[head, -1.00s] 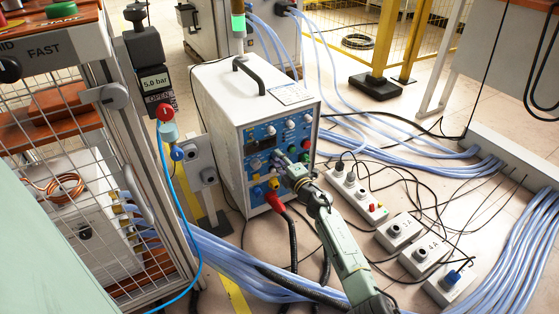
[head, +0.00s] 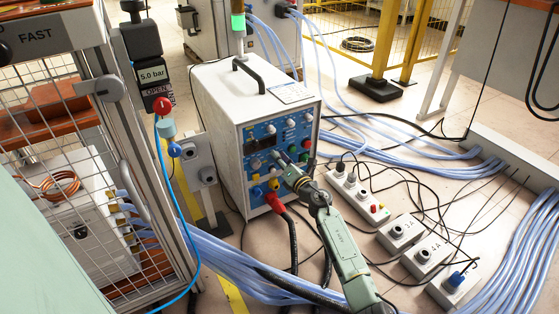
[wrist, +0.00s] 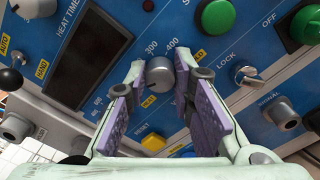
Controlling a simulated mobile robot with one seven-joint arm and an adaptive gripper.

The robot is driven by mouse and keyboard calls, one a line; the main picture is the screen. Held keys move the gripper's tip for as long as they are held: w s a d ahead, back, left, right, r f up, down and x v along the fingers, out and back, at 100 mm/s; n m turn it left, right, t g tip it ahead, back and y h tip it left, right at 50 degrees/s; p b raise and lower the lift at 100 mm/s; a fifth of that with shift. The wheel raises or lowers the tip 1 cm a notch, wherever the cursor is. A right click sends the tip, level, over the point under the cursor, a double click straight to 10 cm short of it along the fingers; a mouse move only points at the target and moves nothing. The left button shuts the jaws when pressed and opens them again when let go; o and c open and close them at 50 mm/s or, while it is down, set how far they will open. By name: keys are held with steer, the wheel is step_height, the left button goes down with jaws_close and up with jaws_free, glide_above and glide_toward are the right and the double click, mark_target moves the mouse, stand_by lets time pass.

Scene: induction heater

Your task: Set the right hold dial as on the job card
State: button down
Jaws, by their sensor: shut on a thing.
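The heater (head: 240,135) is a white box with a blue front panel of knobs and buttons. In the wrist view my gripper (wrist: 160,70) is shut on a grey dial (wrist: 158,80), with one finger on each side. Printed numbers 300 and 400 stand above this dial; its name is not readable. In the head view my gripper (head: 292,173) is at the panel's lower right and hides the dial. A white printed sheet (head: 291,93) lies on the heater's top; its text is too small to read.
A red plug (head: 275,203) with a black cable is below my gripper. Blue hoses cover the floor; a mesh cage stands left.

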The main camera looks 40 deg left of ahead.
steer(key=shift+s+n, duration=0.1)
steer(key=shift+n, duration=0.3)
steer(key=c, duration=1.4)
jaws_free()
steer(key=shift+o, duration=0.2)
